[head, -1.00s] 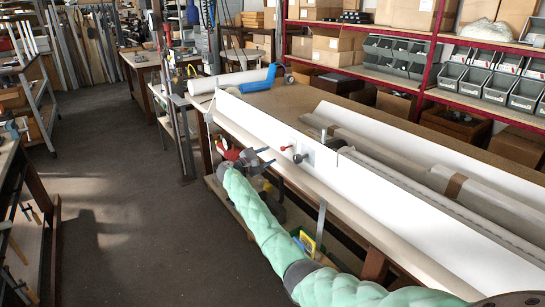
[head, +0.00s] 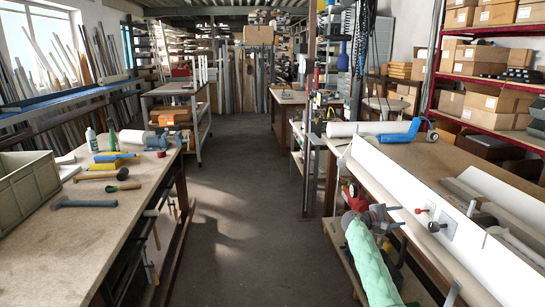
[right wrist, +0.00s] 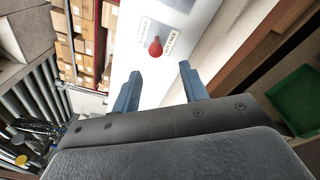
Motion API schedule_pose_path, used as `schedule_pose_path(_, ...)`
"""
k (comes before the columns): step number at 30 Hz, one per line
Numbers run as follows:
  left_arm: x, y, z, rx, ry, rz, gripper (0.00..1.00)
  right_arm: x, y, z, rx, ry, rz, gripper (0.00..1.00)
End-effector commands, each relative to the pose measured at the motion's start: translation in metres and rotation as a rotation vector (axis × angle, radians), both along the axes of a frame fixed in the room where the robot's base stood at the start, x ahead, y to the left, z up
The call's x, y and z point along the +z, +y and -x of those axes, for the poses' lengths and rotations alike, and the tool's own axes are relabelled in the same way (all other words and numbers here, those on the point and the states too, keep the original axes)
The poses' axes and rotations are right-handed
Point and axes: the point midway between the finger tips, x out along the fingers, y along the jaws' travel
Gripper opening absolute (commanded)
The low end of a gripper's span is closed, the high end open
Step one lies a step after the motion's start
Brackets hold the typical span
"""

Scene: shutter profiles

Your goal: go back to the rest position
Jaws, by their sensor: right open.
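My right arm, in a green sleeve, comes up from the bottom right in the head view. Its gripper (head: 392,214) is beside the front face of a long white panel (head: 470,236), just left of a small red knob (head: 421,210). In the right wrist view the gripper (right wrist: 160,70) has its two blue fingers apart with nothing between them. The red knob (right wrist: 155,46) on its printed white plate shows beyond the fingertips, apart from them. My left gripper is not in view.
A workbench (head: 100,235) on the left holds hammers, bottles and a grey-green crate (head: 25,190). Clear floor (head: 260,240) runs between it and the right bench. A white roll (head: 360,129) and blue tool (head: 400,132) lie at the right bench's far end. Shelves (head: 490,100) stand behind.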

Motion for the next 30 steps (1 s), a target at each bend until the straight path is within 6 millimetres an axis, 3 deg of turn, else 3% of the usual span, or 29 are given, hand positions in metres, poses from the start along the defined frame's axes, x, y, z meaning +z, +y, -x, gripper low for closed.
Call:
schedule_pose_path(3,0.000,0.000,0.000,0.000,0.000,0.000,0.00,-0.006,0.003,-0.002,0.006,-0.113,-0.091,0.44)
schedule_pose_path(8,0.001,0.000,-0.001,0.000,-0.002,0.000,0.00,0.005,0.015,-0.005,0.025,-0.302,-0.249,0.44)
schedule_pose_path(14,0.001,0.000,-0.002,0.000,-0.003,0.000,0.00,0.035,0.042,-0.008,0.057,-0.533,-0.458,0.44)
schedule_pose_path(20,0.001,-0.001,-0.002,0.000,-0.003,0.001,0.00,0.066,0.084,-0.005,0.104,-0.744,-0.703,0.44)
schedule_pose_path(24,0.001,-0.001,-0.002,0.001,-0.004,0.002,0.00,0.061,0.124,0.014,0.131,-0.840,-0.898,0.44)
schedule_pose_path(30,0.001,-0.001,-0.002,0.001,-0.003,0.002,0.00,0.027,0.181,0.057,0.147,-0.887,-1.152,0.44)
